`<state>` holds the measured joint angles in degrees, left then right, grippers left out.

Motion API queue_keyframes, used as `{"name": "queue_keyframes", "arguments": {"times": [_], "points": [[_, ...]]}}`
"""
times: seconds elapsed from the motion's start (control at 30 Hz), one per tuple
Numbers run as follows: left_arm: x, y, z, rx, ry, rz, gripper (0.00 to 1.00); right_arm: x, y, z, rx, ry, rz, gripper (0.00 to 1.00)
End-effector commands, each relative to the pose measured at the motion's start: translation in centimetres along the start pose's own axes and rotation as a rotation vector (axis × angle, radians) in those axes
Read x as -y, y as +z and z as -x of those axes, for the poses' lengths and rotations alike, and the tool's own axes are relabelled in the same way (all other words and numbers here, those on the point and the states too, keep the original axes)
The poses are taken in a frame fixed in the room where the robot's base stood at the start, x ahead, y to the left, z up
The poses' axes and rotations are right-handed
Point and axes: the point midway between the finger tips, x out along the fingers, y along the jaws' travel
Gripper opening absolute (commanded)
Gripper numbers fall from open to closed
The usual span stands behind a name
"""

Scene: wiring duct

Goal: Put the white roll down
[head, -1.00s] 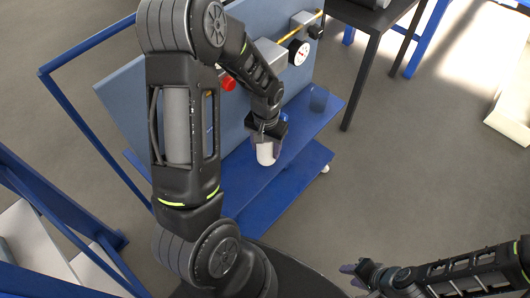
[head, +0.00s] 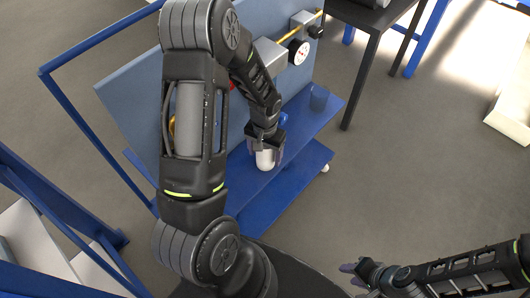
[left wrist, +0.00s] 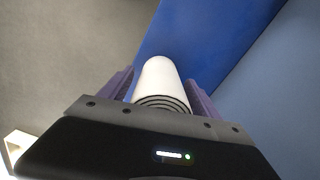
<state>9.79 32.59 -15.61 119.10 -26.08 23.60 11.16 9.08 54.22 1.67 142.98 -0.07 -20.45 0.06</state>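The white roll (head: 265,159) is upright at the blue shelf (head: 286,190) of the trolley in the head view. My left gripper (head: 264,147) is around its upper part from above. In the left wrist view the roll (left wrist: 160,82) lies between the two purple fingers, which appear to touch its sides. I cannot tell whether its lower end touches the shelf. My right gripper (head: 357,270) is at the bottom of the head view, away from the roll; its finger gap is not clear.
A blue-grey upright panel (head: 130,95) with a gauge (head: 299,52) stands behind the shelf. A black table (head: 372,20) stands beyond. Bare shelf lies in front of the roll.

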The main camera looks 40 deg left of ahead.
Motion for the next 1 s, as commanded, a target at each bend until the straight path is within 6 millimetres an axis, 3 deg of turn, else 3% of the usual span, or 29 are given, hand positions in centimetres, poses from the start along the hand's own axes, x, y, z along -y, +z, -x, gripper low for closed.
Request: {"name": "queue_keyframes", "arguments": {"times": [0.47, 1.0], "points": [[0.0, -0.1, 1.1, -0.003, 0.000, 0.001, 0.76, 0.1, 0.0, 0.3, 0.000, 0.000, 0.000, 0.36], [0.0, -0.1, 11.1, -0.003, 0.001, 0.000, 0.76, 0.2, 0.0, 0.5, 0.000, 0.000, 0.000, 0.36]]}}
